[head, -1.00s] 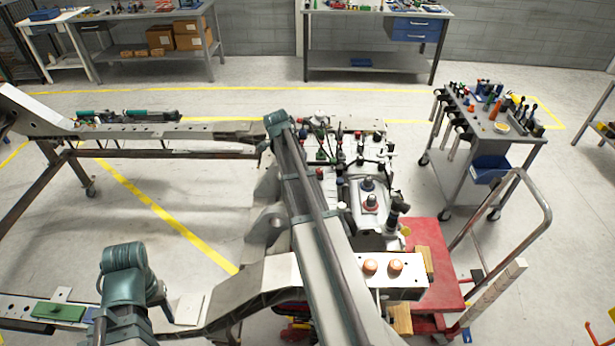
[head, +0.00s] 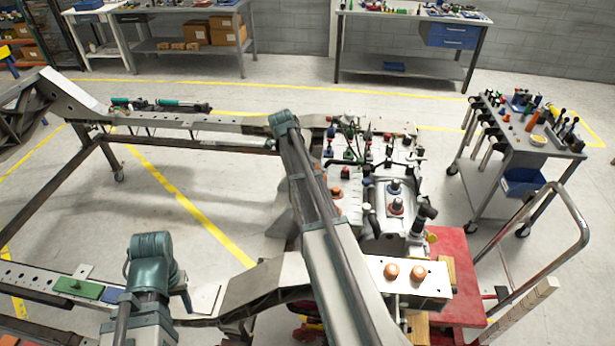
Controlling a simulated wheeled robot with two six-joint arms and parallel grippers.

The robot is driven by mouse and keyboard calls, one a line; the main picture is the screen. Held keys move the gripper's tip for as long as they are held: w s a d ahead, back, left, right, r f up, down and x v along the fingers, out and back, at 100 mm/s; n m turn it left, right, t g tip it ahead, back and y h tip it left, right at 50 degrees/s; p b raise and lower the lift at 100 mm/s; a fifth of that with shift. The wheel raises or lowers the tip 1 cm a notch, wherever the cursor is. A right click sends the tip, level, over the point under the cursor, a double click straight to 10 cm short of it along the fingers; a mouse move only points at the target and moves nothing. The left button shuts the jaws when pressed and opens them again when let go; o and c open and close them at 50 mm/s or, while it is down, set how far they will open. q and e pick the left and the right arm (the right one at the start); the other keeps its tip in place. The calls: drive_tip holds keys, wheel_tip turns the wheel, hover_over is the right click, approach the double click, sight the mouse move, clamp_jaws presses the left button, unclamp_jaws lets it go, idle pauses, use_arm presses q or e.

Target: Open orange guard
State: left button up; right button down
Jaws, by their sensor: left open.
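A small orange part (head: 336,192), which may be the orange guard, sits on the pale panel just right of my long arm link. It is too small to tell whether it is raised or closed. My left gripper (head: 184,290) seems to be the small teal part beside my left arm's joint at lower left. It is open, holds nothing I can see, and is well away from the orange part. My right gripper is not visible; my long arm link crosses the middle and hides part of the fixture.
The chassis rail (head: 215,123) runs across the back left. Floor at left centre is clear.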

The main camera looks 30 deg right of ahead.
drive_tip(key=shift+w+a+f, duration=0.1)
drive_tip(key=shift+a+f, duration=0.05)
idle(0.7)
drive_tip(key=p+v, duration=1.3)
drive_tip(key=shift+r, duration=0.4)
